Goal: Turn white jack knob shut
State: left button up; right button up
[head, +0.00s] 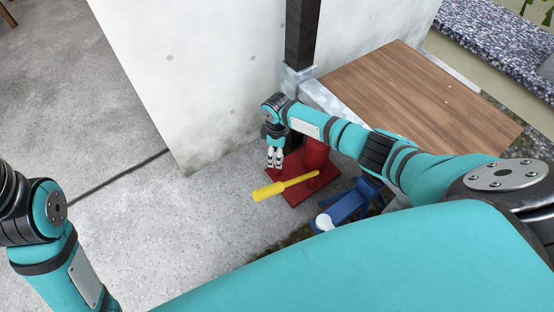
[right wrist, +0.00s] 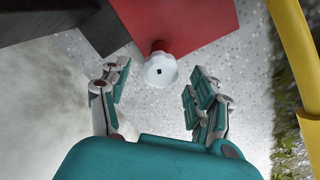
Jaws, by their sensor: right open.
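In the head view my right gripper (head: 275,157) points down beside the red jack (head: 316,158), and the knob cannot be made out there. My left gripper is out of view; only part of that arm shows.
A yellow handle (head: 284,187) extends left from the red jack. A blue device (head: 348,205) with a white round part (head: 324,222) stands nearby. A wooden top (head: 425,90), a dark post (head: 300,35) and a pale wall (head: 190,70) border the spot. Concrete floor on the left is clear.

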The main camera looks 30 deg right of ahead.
jog(key=shift+f+b, duration=0.3)
jog(key=shift+f, duration=0.5)
jog(key=c, duration=1.1)
